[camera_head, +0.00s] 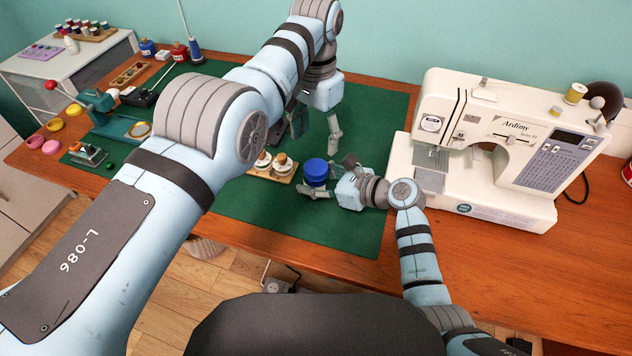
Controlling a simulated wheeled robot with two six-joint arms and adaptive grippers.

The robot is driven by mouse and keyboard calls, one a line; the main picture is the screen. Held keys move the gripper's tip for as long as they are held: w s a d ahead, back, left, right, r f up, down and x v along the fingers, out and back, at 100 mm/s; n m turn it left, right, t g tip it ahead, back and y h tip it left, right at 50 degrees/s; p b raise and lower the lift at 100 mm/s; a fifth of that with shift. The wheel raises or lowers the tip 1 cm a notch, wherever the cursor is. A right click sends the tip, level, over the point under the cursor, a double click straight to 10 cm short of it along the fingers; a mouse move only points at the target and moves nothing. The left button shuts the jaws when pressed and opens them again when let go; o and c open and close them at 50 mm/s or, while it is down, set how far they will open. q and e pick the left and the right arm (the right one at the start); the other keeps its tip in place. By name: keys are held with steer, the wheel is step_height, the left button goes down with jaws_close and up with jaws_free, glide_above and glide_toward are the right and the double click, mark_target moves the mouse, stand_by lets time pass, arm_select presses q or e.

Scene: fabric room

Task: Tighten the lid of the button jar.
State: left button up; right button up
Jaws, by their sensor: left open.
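The button jar (316,181) stands on the green mat with a round blue lid (315,167) on top. My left gripper (316,136) points down with its fingers apart, empty, above and behind the lid in the picture. It does not appear to touch the lid. My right gripper (324,180) comes from the right, low at the mat, with one finger in front of the jar and the other behind it to the right. Whether those fingers press on the jar cannot be told. The jar's lower part is partly hidden by the front finger.
A wooden tray with spools (254,172) stands just left of the jar. A white sewing machine (490,150) stands to the right. The green mat (345,235) is clear in front. Small sewing things crowd the table's left side, partly behind my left arm.

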jaws_close()
arm_select(q)
steer(key=shift+r, duration=0.2)
steer(key=shift+n, duration=1.1)
steer(key=n, duration=0.6)
steer(key=shift+n, duration=0.4)
steer(key=n, duration=0.8)
steer(key=shift+f, duration=0.15)
steer(key=n, duration=0.5)
steer(key=shift+n, duration=0.3)
steer(key=shift+f, duration=0.1)
